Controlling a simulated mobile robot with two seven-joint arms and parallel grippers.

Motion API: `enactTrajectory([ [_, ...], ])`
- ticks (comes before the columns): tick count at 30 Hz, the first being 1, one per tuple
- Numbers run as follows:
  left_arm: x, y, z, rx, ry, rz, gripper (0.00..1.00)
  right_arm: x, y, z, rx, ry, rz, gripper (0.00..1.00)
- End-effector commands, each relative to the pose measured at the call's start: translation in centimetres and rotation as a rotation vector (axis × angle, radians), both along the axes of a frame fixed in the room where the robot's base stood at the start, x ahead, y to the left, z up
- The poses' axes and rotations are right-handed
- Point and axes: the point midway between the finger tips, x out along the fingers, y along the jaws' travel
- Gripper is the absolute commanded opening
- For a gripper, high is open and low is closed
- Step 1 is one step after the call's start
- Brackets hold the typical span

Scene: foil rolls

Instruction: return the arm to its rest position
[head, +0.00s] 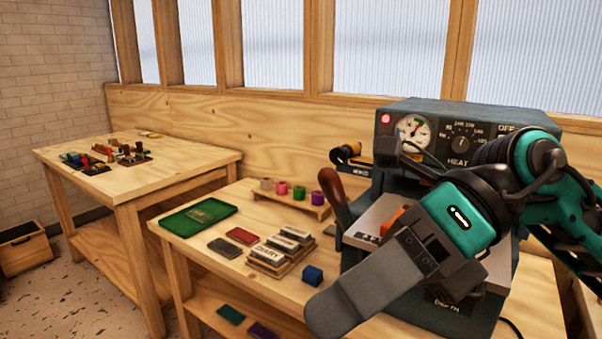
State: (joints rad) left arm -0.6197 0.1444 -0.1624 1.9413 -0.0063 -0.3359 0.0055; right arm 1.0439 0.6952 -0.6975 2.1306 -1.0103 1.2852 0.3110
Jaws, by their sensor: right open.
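My right arm (560,190) comes in from the right, teal and black, in front of the hot-foil machine. My right gripper (345,300) is open, its broad grey finger pointing down and left over the table's front; the other finger is mostly hidden. I see nothing held in it. My left gripper is not in view. The grey machine (392,152) has a dial, a heat knob and a lit red lamp; the arm covers much of its front. A dark-handled lever (336,194) stands at its left side.
The table (240,285) holds a green tray (180,223), dark and red cards, a type block rack, a blue cube (313,275) and a wooden stand (287,197) with coloured foil rolls. A second table (185,170) stands left, with floor between.

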Motion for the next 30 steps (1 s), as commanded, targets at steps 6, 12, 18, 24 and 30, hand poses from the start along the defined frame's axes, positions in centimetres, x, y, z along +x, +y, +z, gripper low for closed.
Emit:
enactTrajectory([
  [6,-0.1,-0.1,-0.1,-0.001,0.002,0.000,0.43,1.6,2.3,2.0,0.458,0.435,-0.082,0.89],
  [12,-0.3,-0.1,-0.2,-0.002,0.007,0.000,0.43,7.0,0.8,1.1,0.820,0.844,-0.309,0.89],
  [18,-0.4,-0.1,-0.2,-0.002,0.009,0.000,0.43,13.2,-3.2,-6.0,1.095,1.259,-0.669,0.89],
  [24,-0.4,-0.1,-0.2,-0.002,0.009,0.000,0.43,15.2,-7.9,-18.7,1.241,1.648,-1.120,0.89],
  [30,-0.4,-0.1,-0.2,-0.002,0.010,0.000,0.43,11.0,-11.7,-32.2,1.246,1.974,-1.584,0.89],
])
